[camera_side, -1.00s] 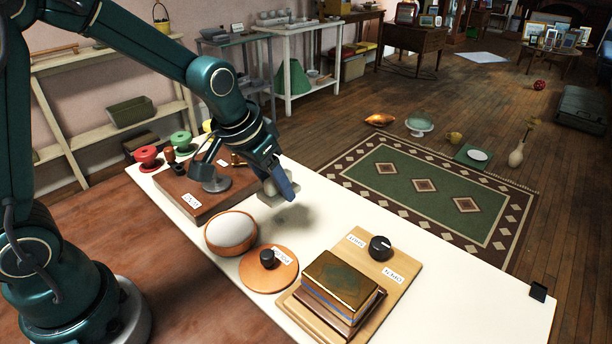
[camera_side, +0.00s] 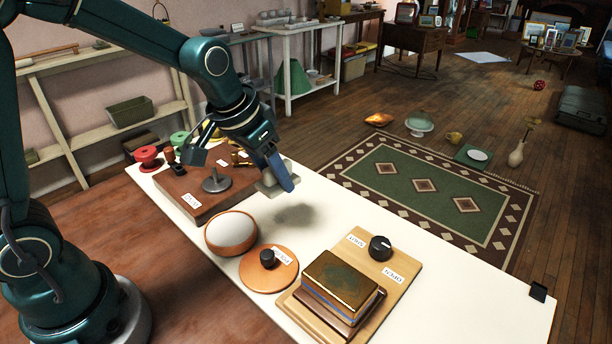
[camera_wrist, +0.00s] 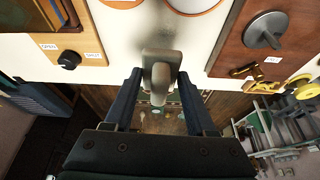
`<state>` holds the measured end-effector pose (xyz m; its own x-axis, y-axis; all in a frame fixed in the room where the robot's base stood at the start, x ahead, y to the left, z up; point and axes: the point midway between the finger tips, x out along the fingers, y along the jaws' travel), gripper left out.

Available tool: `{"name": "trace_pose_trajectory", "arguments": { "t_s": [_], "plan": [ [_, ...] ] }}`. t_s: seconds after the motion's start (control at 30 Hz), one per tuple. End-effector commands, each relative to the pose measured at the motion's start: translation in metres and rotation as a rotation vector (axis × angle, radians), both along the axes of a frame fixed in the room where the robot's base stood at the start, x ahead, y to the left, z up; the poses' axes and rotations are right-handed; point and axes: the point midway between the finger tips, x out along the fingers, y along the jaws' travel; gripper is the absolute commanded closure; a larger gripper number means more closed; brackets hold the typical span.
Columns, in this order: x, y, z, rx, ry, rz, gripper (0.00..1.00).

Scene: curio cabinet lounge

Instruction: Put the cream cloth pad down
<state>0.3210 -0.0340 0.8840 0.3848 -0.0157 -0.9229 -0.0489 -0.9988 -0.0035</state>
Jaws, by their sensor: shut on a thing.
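The cream cloth pad (camera_side: 267,185) is in my gripper (camera_side: 284,176) in the side view, held above the white tabletop (camera_side: 330,207). A soft shadow lies on the table below it, apart from the pad. In the wrist view, the pad (camera_wrist: 162,56) looks grey-cream, with a raised grip between the two blue fingers of my gripper (camera_wrist: 159,82). The fingers are closed on this grip. In the side view the fingers hide part of the pad.
Left of the pad is a wooden board (camera_side: 186,196) with a metal disc (camera_side: 216,183). Nearer are a white-topped round bowl (camera_side: 230,232), a round orange lid (camera_side: 265,278) and a gold-topped box (camera_side: 342,277) beside a black knob (camera_side: 380,247). White table below and right of the pad is clear.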

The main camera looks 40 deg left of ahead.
Motion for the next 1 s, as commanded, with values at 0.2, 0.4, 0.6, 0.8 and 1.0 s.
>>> {"name": "trace_pose_trajectory", "arguments": {
  "t_s": [0.2,0.4,0.6,0.8,1.0],
  "plan": [
    [0.013,0.015,0.011,-0.002,-0.003,-0.122,1.0],
    [0.032,0.08,0.023,-0.002,-0.005,-0.119,1.0],
    [0.032,0.136,0.027,0.0,-0.003,-0.01,1.0],
    [0.031,0.15,0.021,-0.001,-0.002,0.045,1.0],
    [0.051,0.118,-0.002,-0.001,0.001,0.039,1.0]
  ]
}}
